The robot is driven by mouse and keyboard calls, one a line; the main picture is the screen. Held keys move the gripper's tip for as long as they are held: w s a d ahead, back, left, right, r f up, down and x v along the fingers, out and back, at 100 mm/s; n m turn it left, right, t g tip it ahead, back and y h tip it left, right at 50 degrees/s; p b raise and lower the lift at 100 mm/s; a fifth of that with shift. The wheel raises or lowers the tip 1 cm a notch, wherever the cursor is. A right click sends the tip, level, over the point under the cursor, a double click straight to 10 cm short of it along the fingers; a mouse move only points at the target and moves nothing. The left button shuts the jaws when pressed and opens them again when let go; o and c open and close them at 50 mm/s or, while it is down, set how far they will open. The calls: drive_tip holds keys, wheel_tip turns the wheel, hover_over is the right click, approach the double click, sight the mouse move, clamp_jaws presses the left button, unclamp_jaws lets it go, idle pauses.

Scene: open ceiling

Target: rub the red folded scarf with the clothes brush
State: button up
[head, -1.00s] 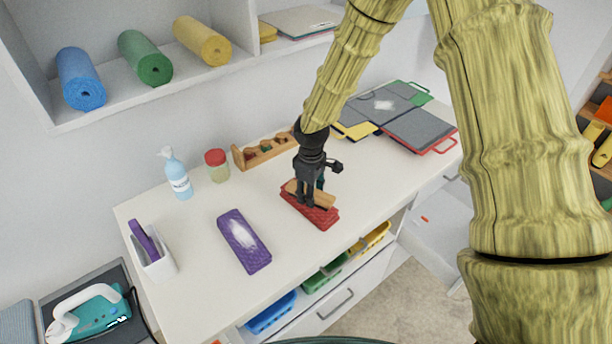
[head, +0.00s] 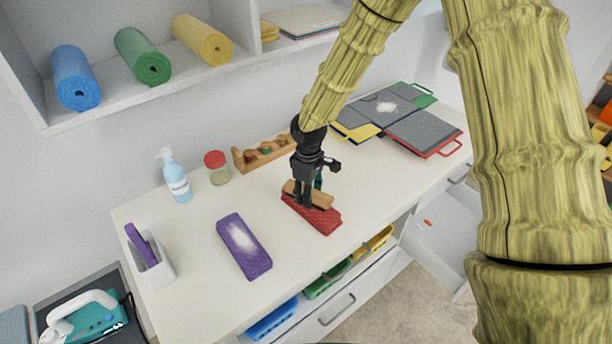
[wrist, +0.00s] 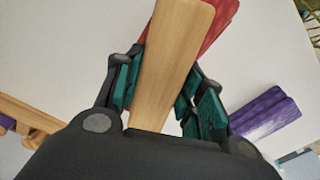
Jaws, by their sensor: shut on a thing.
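The red folded scarf (head: 322,221) lies on the white table, right of the purple folded cloth. The clothes brush (head: 318,199) has a wooden back and lies along the top of the scarf; its underside is hidden. My gripper (head: 305,195) points down and is shut on the brush. In the wrist view, the brush (wrist: 170,60) sits between the teal finger pads of my gripper (wrist: 158,95), with part of the red scarf (wrist: 217,25) behind it.
A purple folded scarf (head: 256,262) with a white patch lies to the left. Grey folders (head: 423,132) lie at the right. An open drawer (head: 437,240) juts out below.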

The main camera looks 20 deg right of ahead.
drive_tip(key=shift+w+d+p, duration=0.15)
drive_tip(key=shift+d+p, duration=0.05)
drive_tip(key=shift+d, duration=0.4)
drive_tip(key=shift+w+d+p, duration=0.15)
drive_tip(key=shift+d, duration=0.4)
drive_tip(key=shift+a, duration=0.25)
drive_tip(key=shift+a+f, duration=0.1)
drive_tip(key=shift+a, duration=0.25)
drive_tip(key=shift+s+a, duration=0.75)
drive_tip(key=shift+a, duration=0.35)
drive_tip(key=shift+a+r+p, duration=0.25)
drive_tip(key=shift+r+p, duration=0.05)
drive_tip(key=shift+p, duration=0.05)
drive_tip(key=shift+r+p, duration=2.5)
drive_tip(key=shift+r, duration=1.25)
drive_tip(key=shift+s, duration=0.15)
drive_tip(key=shift+s+d+p, duration=0.15)
drive_tip(key=shift+s+p, duration=0.15)
drive_tip(key=shift+p, duration=0.15)
